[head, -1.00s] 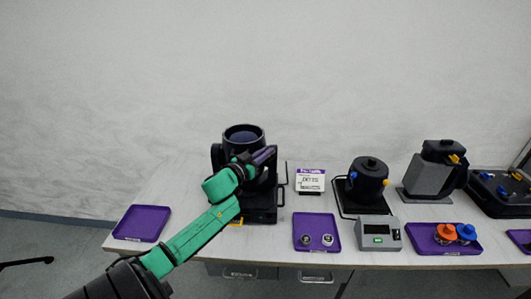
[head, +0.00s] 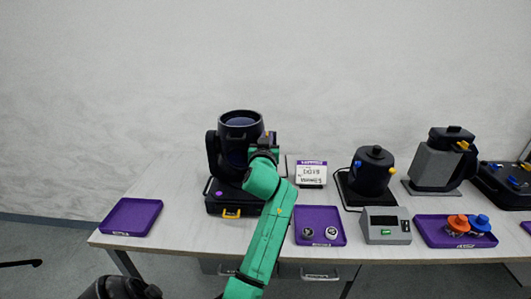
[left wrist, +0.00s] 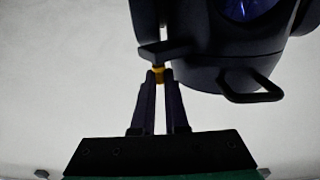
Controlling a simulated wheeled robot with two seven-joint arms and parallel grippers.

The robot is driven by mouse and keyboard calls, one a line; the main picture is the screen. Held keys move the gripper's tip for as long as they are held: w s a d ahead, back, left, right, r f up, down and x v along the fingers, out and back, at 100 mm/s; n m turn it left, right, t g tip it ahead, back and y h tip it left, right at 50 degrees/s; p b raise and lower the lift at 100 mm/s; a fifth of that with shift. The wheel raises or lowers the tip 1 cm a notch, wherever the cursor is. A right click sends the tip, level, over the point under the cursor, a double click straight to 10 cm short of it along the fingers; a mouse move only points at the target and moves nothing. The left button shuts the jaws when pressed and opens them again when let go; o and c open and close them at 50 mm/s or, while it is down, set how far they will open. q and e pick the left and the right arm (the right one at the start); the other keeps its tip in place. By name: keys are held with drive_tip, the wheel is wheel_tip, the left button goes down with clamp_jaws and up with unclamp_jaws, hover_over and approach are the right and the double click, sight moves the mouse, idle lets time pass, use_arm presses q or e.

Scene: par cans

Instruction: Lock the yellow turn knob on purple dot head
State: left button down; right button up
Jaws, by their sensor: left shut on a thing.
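The purple dot head (head: 240,125) is a black moving-head lamp with a round lens on top. It stands on a black base with a purple dot (head: 220,194) and a yellow latch (head: 231,213) on its front. My left gripper (head: 268,138) is at the right side of the head, and my green arm covers part of the base. In the left wrist view, the fingers (left wrist: 159,80) are shut on the small yellow turn knob (left wrist: 158,73) beside the dark head body (left wrist: 205,50). The knob is hidden in the head view.
A label card (head: 312,173) and a purple tray (head: 319,211) with small round parts lie to the right. Farther right are a black can (head: 371,170), a grey meter box (head: 386,226) and another tray with orange and blue knobs (head: 456,240). An empty purple tray (head: 131,216) lies left.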

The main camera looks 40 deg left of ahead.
use_arm(q)
drive_tip(key=n+g+y+b, duration=0.2)
drive_tip(key=b, duration=0.1)
drive_tip(key=n+g+y+b, duration=0.1)
drive_tip(key=g+b, duration=0.1)
drive_tip(key=b, duration=0.2)
drive_tip(key=n+g+y+b, duration=0.2)
drive_tip(key=b, duration=0.2)
drive_tip(key=shift+w+d+f+n+g+y, duration=0.25)
drive_tip(key=shift+w+f+n+g+y, duration=0.05)
drive_tip(key=shift+w+f+g, duration=0.1)
drive_tip(key=shift+w+d+r+n+g+y+p, duration=0.15)
drive_tip(key=shift+n+g+y+p, duration=0.2)
drive_tip(key=shift+n+g, duration=0.85)
drive_tip(key=shift+w+a+r+n+g+y+p, duration=0.1)
drive_tip(key=shift+r+n+g+y+p, duration=0.15)
drive_tip(key=shift+n+g, duration=0.9)
drive_tip(key=shift+w+d+r+n+g+y+p, duration=0.1)
drive_tip(key=shift+n+g+y+p, duration=0.3)
drive_tip(key=shift+g, duration=1.45)
drive_tip(key=c, duration=1.2)
unclamp_jaws()
drive_tip(key=shift+f, duration=0.1)
